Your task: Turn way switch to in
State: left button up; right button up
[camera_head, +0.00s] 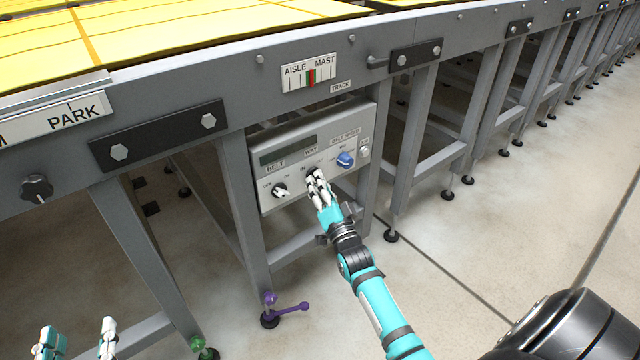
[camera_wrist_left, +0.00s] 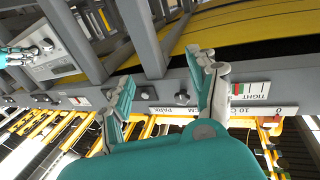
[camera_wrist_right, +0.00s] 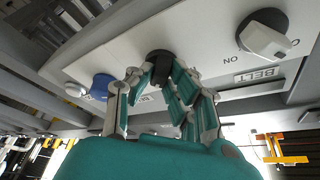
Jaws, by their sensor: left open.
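The way switch is a black knob (camera_wrist_right: 160,58) on the grey control panel (camera_head: 270,200), between the white belt knob (camera_head: 280,190) and the blue belt speed knob (camera_head: 345,159). My right gripper (camera_head: 315,178) is at the way switch and covers much of it in the head view. In the right wrist view its fingertips (camera_wrist_right: 163,78) lie on either side of the knob; whether they press on it is unclear. The switch's exact setting is hidden. My left gripper (camera_head: 78,335) is open and empty at the lower left, away from the panel.
A conveyor frame with a yellow top (camera_head: 200,25) runs above the panel. A black park knob (camera_head: 37,188) is at the left, and a purple lever (camera_head: 290,308) is near the floor. Frame legs flank the panel.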

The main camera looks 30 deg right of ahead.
grip_shut()
pick_arm(q)
jog(key=shift+r, duration=0.1)
pick_arm(e)
jog(key=shift+n, duration=0.4)
pick_arm(q)
jog(key=shift+f, duration=0.25)
pick_arm(e)
jog(key=shift+d+n+g+y, duration=0.2)
jog(key=shift+n+y, duration=1.8)
jog(key=shift+n, duration=2.1)
jog(key=shift+d+n+g+y, duration=0.2)
jog(key=shift+n+y, duration=1.8)
jog(key=shift+n, duration=2.1)
jog(key=shift+d+n+g+y, duration=0.15)
jog(key=shift+n+y, duration=1.85)
jog(key=shift+n, duration=2.1)
jog(key=o, duration=0.7)
grip_release()
